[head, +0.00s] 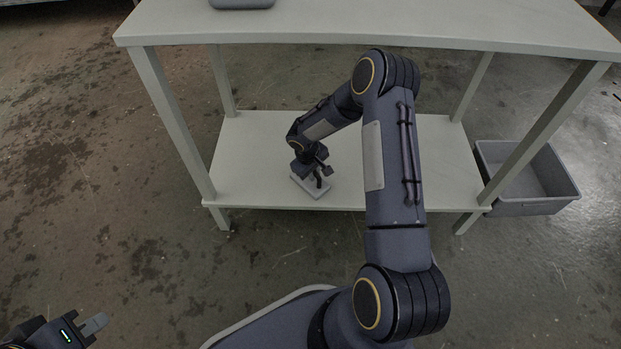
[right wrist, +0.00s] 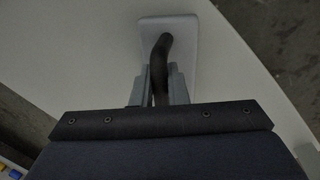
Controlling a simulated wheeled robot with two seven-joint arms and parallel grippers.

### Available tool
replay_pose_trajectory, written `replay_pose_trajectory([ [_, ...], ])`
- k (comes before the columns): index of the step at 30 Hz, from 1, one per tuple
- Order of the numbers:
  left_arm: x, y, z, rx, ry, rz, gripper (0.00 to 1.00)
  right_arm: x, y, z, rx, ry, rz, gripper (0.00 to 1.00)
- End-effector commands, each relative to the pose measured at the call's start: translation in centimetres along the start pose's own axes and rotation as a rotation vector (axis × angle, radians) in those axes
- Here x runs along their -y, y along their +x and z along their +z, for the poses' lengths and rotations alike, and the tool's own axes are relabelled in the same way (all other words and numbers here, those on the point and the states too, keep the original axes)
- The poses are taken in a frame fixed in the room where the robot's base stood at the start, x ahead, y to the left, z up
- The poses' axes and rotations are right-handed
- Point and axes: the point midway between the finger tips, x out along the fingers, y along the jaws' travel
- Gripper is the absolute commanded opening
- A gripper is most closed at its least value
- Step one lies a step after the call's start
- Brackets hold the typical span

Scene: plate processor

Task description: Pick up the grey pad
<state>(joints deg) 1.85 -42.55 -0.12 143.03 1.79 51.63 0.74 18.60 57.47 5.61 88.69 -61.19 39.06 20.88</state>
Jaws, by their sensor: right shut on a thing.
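The grey pad (head: 310,188) is a pale, flat rectangular block with a dark curved handle. It is on the lower shelf (head: 245,185) of the table, towards its front edge. In the right wrist view, the pad (right wrist: 188,45) lies beyond the fingers, with its black handle (right wrist: 160,60) between them. My right gripper (head: 318,177) is shut on this handle from above; it also shows in the right wrist view (right wrist: 160,88). I cannot tell whether the pad touches the shelf. My left gripper (head: 95,325) is at the lower left, away from the table, and its finger gap is unclear.
The tabletop (head: 370,22) is above the lower shelf, and table legs (head: 172,125) stand at the corners. A grey object (head: 242,4) sits on the tabletop at the back. A grey bin (head: 530,207) stands on the floor at right. The lower shelf is otherwise mostly clear.

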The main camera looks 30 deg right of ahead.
Motion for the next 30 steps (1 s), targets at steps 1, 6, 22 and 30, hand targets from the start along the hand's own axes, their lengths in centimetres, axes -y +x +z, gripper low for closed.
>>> replay_pose_trajectory([
  [1,0.0,0.0,0.0,0.0,0.0,0.0,0.0,0.0,0.0,0.0,0.0,0.0,0.0,0.0],
  [6,-0.2,-0.3,-0.2,0.0,0.0,0.0,0.0,-0.1,-0.6,0.0,-0.001,0.0,0.001,0.0],
  [22,-1.9,-4.1,-2.1,0.0,0.0,0.0,0.0,2.3,-10.8,3.7,-0.002,-0.006,0.001,0.0],
  [30,-2.1,-4.5,-2.3,0.0,0.0,0.0,0.0,6.2,-13.6,7.7,-0.001,-0.004,0.001,0.0],
])
